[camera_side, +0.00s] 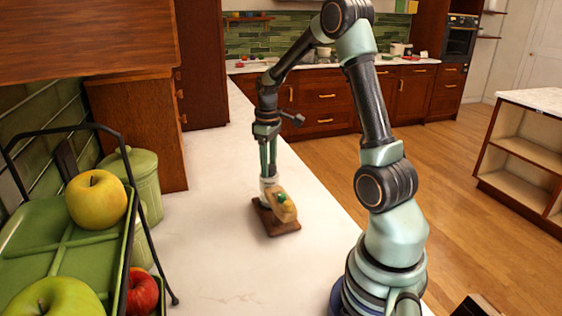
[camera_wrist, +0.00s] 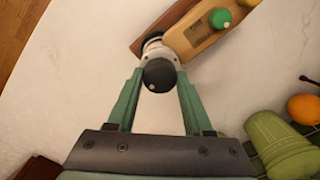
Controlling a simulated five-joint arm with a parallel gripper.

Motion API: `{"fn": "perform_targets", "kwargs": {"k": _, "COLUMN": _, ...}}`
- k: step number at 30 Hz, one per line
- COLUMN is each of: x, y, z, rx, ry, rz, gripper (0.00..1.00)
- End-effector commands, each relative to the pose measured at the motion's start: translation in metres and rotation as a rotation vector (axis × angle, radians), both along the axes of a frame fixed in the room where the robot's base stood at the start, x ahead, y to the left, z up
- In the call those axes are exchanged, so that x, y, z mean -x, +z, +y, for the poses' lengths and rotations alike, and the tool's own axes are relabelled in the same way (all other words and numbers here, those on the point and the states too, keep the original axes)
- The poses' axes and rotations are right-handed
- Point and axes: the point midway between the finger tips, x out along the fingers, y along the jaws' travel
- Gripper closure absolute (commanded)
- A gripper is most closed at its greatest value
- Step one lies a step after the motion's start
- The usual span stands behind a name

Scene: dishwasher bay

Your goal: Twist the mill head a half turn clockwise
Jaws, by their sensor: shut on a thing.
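In the side view my gripper (camera_side: 268,172) reaches down to the pale mill (camera_side: 268,185) at a brown board (camera_side: 279,227); the fingers partly hide the mill there. The head's turn angle is hard to judge.
A light wooden block (camera_wrist: 200,36) with green and yellow knobs lies against the mill. A green dish rack (camera_side: 52,232) with apples and a lidded green canister (camera_side: 140,180) stand at left. The white counter (camera_side: 220,270) around the board is clear.

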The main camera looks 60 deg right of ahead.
Motion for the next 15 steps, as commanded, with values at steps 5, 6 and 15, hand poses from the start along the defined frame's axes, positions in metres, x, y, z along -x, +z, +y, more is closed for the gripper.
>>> {"fn": "perform_targets", "kwargs": {"k": 5, "x": -0.0004, "y": 0.0009, "z": -0.0002, "rx": 0.001, "ry": -0.166, "rz": -0.001, "gripper": 1.0}}
{"fn": "perform_targets", "kwargs": {"k": 6, "x": -0.0004, "y": 0.0009, "z": -0.0002, "rx": 0.001, "ry": -0.204, "rz": -0.001, "gripper": 1.0}}
{"fn": "perform_targets", "kwargs": {"k": 15, "x": -0.0004, "y": 0.0008, "z": -0.0001, "rx": 0.0, "ry": -0.489, "rz": -0.001, "gripper": 1.0}}
